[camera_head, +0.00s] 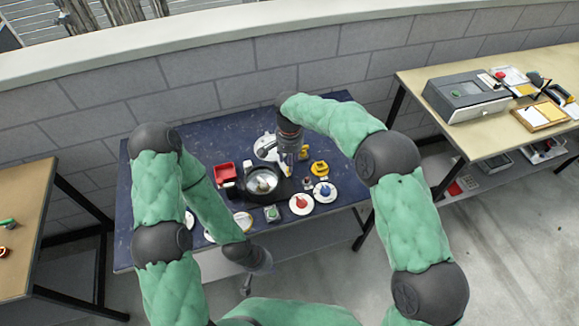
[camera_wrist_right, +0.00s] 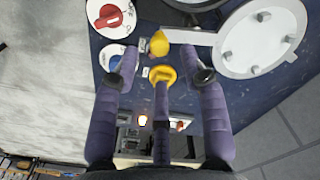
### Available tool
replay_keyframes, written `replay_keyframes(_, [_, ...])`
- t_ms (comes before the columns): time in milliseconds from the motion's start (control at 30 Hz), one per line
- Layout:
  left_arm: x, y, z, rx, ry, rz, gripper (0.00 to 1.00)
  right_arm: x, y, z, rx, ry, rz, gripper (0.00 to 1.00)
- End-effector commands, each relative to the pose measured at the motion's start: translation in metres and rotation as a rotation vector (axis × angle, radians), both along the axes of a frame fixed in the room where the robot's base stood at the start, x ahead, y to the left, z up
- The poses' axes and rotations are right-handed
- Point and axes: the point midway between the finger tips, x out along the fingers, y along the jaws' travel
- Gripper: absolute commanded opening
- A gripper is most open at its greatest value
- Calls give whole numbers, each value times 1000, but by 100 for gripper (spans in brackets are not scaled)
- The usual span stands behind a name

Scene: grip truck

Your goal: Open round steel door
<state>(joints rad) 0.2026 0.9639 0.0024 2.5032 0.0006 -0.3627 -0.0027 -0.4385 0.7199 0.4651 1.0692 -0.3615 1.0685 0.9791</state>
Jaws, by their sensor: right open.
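A pale round steel disc with several studs, likely the round steel door (camera_wrist_right: 262,42), lies at the right of the right wrist view. A pale bar runs left from it. In the head view the disc (camera_head: 264,143) is partly hidden by my right gripper (camera_head: 290,165). A black round housing (camera_head: 246,193) with a grey interior is in front of it. My right gripper (camera_wrist_right: 163,72) has its fingers spread and empty, beside the disc and above a yellow knob (camera_wrist_right: 163,77). My left gripper (camera_head: 248,284) hangs in front of the table; its fingers are too small to read.
On the blue table (camera_head: 160,220) are a red box (camera_head: 224,172), a red knob on a white disc (camera_head: 301,204), a blue knob on a white disc (camera_head: 325,191) and a yellow part (camera_head: 319,168). A wall stands behind. A side table (camera_head: 425,84) is at right.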

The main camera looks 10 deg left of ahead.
Motion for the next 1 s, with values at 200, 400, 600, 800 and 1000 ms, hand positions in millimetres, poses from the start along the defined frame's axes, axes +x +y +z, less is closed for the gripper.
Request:
replay_keyframes(200, [0, 0, 0, 0, 0, 0, 0, 0, 0, 41, 0, -1, 3, 44])
replay_keyframes(400, [0, 0, 0, 0, 0, 0, 0, 0, 0, 62, 0, 0, 2, 44])
replay_keyframes(600, [0, 0, 0, 0, 0, 0, 0, -1, 0, 67, -1, 1, 2, 44])
replay_keyframes(800, [0, 0, 0, 0, 0, 0, 0, 0, 0, 66, -1, 1, 2, 44])
replay_keyframes(1000, [0, 0, 0, 0, 0, 0, 0, 0, 0, 66, -1, 1, 2, 44])
